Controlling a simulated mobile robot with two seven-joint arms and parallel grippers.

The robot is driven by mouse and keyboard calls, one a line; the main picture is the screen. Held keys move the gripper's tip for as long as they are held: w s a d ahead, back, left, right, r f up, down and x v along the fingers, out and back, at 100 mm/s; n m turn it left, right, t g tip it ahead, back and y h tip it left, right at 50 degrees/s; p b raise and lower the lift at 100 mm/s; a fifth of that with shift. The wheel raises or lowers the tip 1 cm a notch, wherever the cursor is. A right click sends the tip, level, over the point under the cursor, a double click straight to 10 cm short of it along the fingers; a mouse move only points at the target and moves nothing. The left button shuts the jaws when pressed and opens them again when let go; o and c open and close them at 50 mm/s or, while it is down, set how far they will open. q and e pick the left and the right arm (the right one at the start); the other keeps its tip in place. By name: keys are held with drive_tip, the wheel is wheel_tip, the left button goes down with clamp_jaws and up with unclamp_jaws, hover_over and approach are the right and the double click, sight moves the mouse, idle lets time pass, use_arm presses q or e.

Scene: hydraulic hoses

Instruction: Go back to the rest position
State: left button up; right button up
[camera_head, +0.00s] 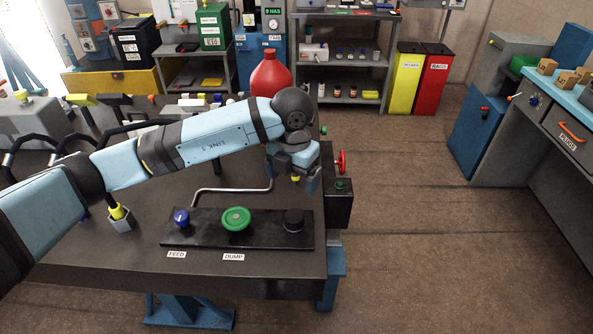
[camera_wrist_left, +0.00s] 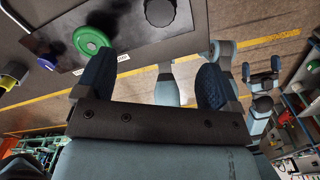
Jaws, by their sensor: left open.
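My left arm reaches in from the left across the bench. Its gripper (camera_head: 296,182) hangs above the right part of the bench, just behind the control panel. In the left wrist view the two dark fingers of this gripper (camera_wrist_left: 153,72) are spread wide with nothing between them. The black panel (camera_head: 265,238) carries a blue FEED knob (camera_head: 181,218), a green DUMP button (camera_head: 236,219) and a black knob (camera_head: 293,220). The green button also shows in the left wrist view (camera_wrist_left: 90,40). My right gripper is not seen in the head view.
The dark bench top (camera_head: 120,258) holds a red bottle (camera_head: 270,75), a bent metal rod (camera_head: 230,190) and hoses at the left. A red valve wheel (camera_head: 341,161) sticks out at the bench's right edge. Open floor (camera_head: 420,240) lies to the right.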

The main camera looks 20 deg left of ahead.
use_arm(q)
drive_tip(key=s+d+f+m+g+h+p, duration=0.1)
drive_tip(key=s+d+f+g+h+p, duration=0.2)
drive_tip(key=s+d+h, duration=0.75)
drive_tip(key=s+d+r+n+t+h+p, duration=0.2)
drive_tip(key=d+r+n+h+p, duration=0.1)
drive_tip(key=d+r+n+h, duration=0.55)
drive_tip(key=w+a+f+n+t+y+p, duration=0.1)
drive_tip(key=a+f+n+t+y+p, duration=0.15)
drive_tip(key=a+n+t, duration=0.5)
drive_tip(key=w+a+f+n+t+y+p, duration=0.1)
drive_tip(key=a+f+n+t+y, duration=0.25)
drive_tip(key=n+t, duration=0.7)
drive_tip(key=s+a+f+n+g+y+p, duration=0.1)
drive_tip(key=s+a+f+n+g+y, duration=0.2)
drive_tip(key=s+a+f+n+y, duration=0.2)
drive_tip(key=s+a+f+n+g+y+p, duration=0.1)
drive_tip(key=s+a+f+n+g+y, duration=0.2)
drive_tip(key=s+f, duration=0.6)
drive_tip(key=a+f+n+y, duration=0.1)
drive_tip(key=a+n, duration=0.1)
drive_tip(key=a, duration=0.1)
drive_tip(key=shift+f+y, duration=0.25)
drive_tip(key=shift+y, duration=0.15)
